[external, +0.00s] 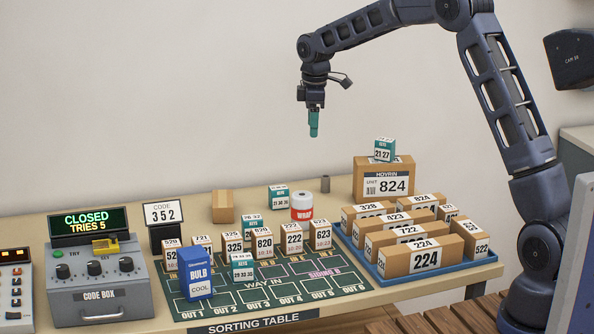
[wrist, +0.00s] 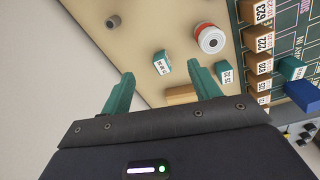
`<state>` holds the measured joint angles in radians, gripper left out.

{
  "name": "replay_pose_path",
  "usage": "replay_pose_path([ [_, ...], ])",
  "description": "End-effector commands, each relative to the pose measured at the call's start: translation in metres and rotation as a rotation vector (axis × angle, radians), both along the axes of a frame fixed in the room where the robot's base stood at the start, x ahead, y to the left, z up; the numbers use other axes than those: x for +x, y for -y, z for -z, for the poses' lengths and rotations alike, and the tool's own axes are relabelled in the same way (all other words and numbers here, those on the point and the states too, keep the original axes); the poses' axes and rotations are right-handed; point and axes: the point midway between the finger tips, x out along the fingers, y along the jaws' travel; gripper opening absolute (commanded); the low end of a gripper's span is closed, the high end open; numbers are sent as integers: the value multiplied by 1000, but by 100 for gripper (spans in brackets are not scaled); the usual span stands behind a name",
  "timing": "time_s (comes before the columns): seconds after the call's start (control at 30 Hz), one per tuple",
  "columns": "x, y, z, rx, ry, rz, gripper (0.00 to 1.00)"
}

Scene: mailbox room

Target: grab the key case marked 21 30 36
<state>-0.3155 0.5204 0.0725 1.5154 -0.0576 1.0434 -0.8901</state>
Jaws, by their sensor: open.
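Several teal-and-white key cases stand on the table. The one behind the mat, left of the red-and-white wrap roll, seems to read 21 30 36 on its small label; this key case (external: 278,197) also shows in the wrist view (wrist: 162,63). Another key case (external: 253,226) stands among the parcels, one (external: 242,268) is on the mat at the front, and one marked 21 27 (external: 383,150) sits on the large box. My gripper (external: 313,130) hangs high above the table, pointing down, open and empty. In the wrist view, my gripper (wrist: 162,82) has the case just beyond its fingertips.
The wrap roll (external: 302,206), a brown box (external: 222,206) and a grey cylinder (external: 325,184) stand nearby. A row of small parcels (external: 262,243) lines the mat. A blue tray (external: 375,268) of parcels and the code box (external: 98,280) flank it. The back table strip is fairly clear.

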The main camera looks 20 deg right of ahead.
Motion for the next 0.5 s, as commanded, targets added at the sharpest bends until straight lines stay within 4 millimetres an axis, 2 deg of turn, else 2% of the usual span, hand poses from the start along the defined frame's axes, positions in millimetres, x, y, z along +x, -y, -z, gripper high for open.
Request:
replay_pose_path([
  [0.03, 8, -12, 17, -4, -12, -31, 62],
  [0.3, 40, -62, 84, -15, -49, -181, 62],
  [0.5, 49, -79, 109, -18, -61, -234, 62],
])
